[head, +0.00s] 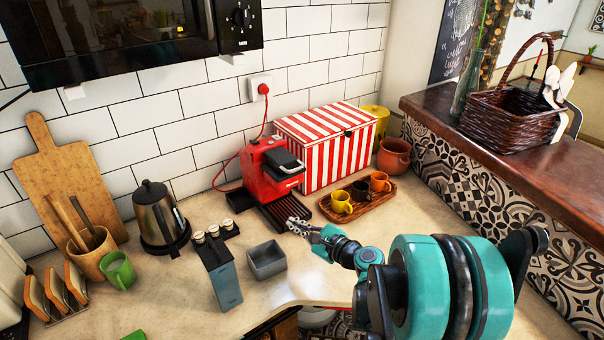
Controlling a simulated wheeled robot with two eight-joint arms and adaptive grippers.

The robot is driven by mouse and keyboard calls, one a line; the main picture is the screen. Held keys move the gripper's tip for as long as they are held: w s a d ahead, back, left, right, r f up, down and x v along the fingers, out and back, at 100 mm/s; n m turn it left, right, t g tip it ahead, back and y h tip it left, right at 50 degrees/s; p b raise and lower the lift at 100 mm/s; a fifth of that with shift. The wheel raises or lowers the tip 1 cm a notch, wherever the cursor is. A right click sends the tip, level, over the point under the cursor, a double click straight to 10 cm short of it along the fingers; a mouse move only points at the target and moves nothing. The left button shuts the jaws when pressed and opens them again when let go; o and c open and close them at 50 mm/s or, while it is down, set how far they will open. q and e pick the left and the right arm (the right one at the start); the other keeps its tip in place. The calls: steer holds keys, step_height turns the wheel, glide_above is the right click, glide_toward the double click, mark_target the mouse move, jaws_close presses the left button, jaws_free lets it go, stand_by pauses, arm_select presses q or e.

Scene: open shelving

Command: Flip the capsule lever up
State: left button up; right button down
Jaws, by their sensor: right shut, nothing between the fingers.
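The red capsule coffee machine (270,168) stands on the counter against the tiled wall, its cord running up to a wall socket. Its dark and silver lever (286,163) sits at the top front of the machine; its exact angle is hard to tell. My right gripper (294,222) is shut and empty, low over the front of the machine's black drip tray (270,207). It is below and in front of the lever, apart from it. My left gripper is not in view.
A red-striped box (328,150) stands close right of the machine. A wooden tray (355,207) with three cups lies right of my gripper. A grey square bowl (266,260), a blue-grey container (226,286) and a kettle (160,215) stand to the left.

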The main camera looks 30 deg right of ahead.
steer(key=s+d+r+m+t+h, duration=0.1)
steer(key=d+r+m+t+h, duration=0.1)
steer(key=d+m, duration=0.5)
steer(key=shift+d+m+t+p, duration=0.45)
steer(key=shift+d+t, duration=0.15)
steer(key=shift+d, duration=0.2)
steer(key=shift+s, duration=0.1)
steer(key=b, duration=0.2)
glide_toward(285, 162)
step_height(285, 162, down, 3)
steer(key=w, duration=0.2)
steer(key=shift+w+d+r, duration=0.3)
steer(key=shift+d+r, duration=0.1)
steer(key=shift+r+p, duration=0.1)
steer(key=shift+p, duration=0.25)
